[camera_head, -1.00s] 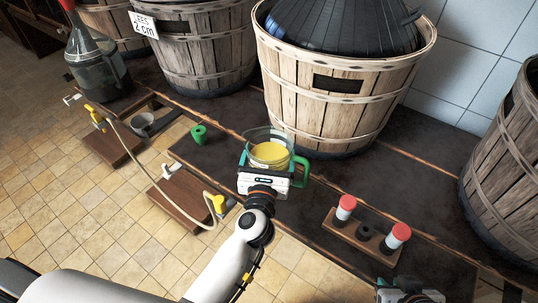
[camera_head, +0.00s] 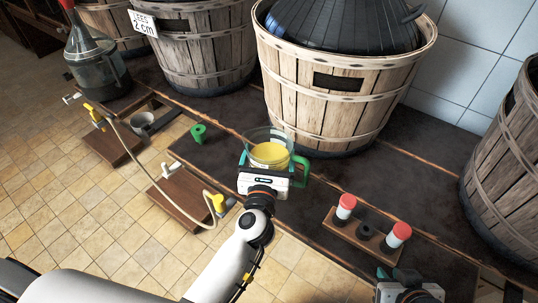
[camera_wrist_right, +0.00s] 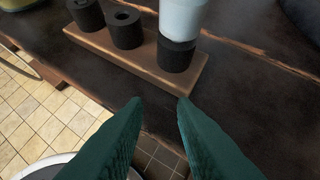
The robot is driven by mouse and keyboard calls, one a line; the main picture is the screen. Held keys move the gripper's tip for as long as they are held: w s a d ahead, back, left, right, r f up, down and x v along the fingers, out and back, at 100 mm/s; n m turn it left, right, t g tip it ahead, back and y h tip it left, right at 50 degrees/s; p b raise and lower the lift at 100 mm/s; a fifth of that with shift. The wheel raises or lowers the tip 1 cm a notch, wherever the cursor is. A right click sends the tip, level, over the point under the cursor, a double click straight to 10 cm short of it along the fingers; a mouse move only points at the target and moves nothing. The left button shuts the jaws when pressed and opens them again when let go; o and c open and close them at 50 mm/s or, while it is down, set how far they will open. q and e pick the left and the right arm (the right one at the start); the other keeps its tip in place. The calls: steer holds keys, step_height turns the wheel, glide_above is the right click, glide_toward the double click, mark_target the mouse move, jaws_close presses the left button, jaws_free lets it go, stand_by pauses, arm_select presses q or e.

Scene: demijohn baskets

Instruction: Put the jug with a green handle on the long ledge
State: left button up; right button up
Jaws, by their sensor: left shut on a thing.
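The jug with a green handle (camera_head: 270,153) is clear and holds yellow liquid. It is upright at the front of the dark long ledge (camera_head: 215,152), and its green handle points right. My left gripper (camera_head: 264,170) is shut on the jug from the front; its fingers are mostly hidden behind the white gripper body. I cannot tell whether the jug's base touches the ledge. My right gripper (camera_head: 398,275) is at the bottom right of the head view. In the right wrist view its green fingers (camera_wrist_right: 158,105) are apart with nothing between them.
A wooden holder (camera_head: 362,240) with two red-capped tubes stands on the ledge, right of the jug. A green ring-shaped object (camera_head: 198,133) lies to the left. A large basket (camera_head: 330,110) stands behind the jug. A hose (camera_head: 150,175) runs over wooden blocks at left.

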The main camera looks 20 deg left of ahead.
arm_select(q)
steer(key=shift+f, duration=0.1)
arm_select(e)
steer(key=shift+w+a+r+t, duration=0.2)
steer(key=shift+w+r+t, duration=0.1)
steer(key=shift+w, duration=0.15)
steer(key=shift+w+a+r+t, duration=0.15)
steer(key=shift+w+r+t, duration=0.15)
steer(key=shift+w, duration=0.1)
stand_by(0.4)
